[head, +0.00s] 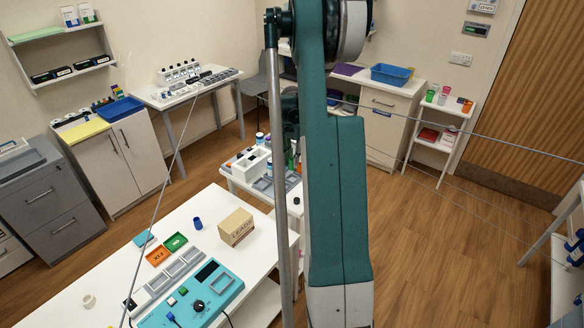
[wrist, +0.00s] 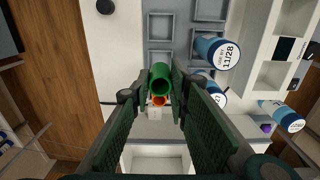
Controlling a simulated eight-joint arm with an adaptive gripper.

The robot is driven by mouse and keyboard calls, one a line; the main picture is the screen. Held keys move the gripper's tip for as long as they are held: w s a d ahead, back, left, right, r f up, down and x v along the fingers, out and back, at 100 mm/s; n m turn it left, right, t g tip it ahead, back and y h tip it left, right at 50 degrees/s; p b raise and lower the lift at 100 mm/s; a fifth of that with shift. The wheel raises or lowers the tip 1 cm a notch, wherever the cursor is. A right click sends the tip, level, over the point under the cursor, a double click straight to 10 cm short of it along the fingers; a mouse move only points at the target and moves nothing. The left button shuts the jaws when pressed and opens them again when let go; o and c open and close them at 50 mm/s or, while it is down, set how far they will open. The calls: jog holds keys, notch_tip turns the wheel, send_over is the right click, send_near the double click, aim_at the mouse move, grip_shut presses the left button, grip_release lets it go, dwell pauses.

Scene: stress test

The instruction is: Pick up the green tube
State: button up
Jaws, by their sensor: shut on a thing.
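The green tube (wrist: 160,78) is upright between the fingertips of my gripper (wrist: 159,88) in the wrist view, its open round end towards the camera. The dark green fingers are shut on it, one on each side. Grey square trays and a white table top lie below. In the head view my own arm hides most of the gripper, and I cannot make out the tube for certain.
Bottles with white date labels (wrist: 225,53) stand close to the right of my gripper. A white rack (wrist: 270,75) is beyond them. A black round thing (wrist: 105,6) lies at upper left. In the head view a cardboard box (head: 236,227) stands on the front table.

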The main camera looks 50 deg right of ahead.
jog(key=shift+r, duration=1.6)
